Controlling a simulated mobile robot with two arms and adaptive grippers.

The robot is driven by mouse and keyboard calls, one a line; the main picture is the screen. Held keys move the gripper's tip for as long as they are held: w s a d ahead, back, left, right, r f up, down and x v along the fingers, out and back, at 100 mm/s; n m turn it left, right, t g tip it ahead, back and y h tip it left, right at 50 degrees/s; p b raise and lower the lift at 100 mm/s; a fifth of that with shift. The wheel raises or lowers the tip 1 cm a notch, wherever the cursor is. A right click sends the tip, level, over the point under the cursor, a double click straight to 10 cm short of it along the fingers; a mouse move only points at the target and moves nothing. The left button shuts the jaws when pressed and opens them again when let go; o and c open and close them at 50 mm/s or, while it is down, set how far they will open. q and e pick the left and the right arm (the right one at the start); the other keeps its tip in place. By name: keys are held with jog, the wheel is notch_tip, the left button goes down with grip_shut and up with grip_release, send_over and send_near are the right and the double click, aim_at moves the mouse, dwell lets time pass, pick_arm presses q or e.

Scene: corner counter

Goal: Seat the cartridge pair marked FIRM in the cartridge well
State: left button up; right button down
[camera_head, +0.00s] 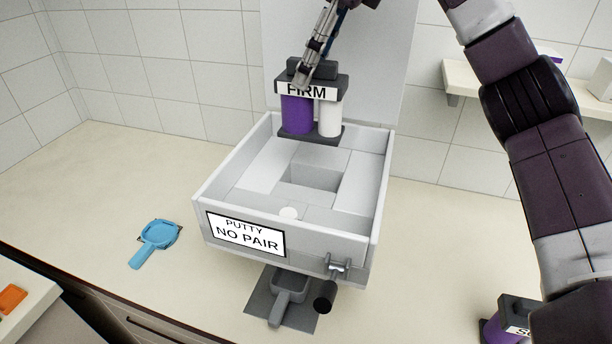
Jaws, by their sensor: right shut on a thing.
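The FIRM cartridge pair (296,115) has one purple and one white cylinder between dark end plates, with a FIRM label on top. My right gripper (303,78) is shut on its dark top block and holds it upright above the back part of the open grey machine box. The cartridge well (314,178) is a dark rectangular opening in the middle of the box floor and looks empty. The sign (246,233) on the box front reads PUTTY NO PAIR. My left gripper is not in view.
A dark handle (324,302) sticks out of the box front. Below it, a grey scoop (288,292) lies on a dark mat. A blue scoop (156,242) lies at left. Another cartridge pair (500,322), its label partly hidden, stands at lower right. A wall shelf (462,80) is at right.

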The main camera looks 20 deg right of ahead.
aim_at(315, 105)
jog(key=f, duration=0.4)
jog(key=s+f, duration=0.1)
jog(key=f, duration=0.1)
jog(key=shift+d+f, duration=0.15)
jog(key=shift+f, duration=0.2)
jog(key=f, duration=0.3)
jog(key=f+p, duration=0.1)
jog(key=shift+w+f, duration=0.15)
jog(key=shift+w, duration=0.1)
notch_tip(315, 105, down, 3)
jog(key=shift+f, duration=0.2)
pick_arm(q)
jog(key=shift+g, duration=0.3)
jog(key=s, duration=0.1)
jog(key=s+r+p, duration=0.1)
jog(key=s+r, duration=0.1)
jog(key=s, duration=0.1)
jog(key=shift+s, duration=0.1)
pick_arm(e)
notch_tip(315, 105, down, 4)
jog(key=shift+f, duration=0.1)
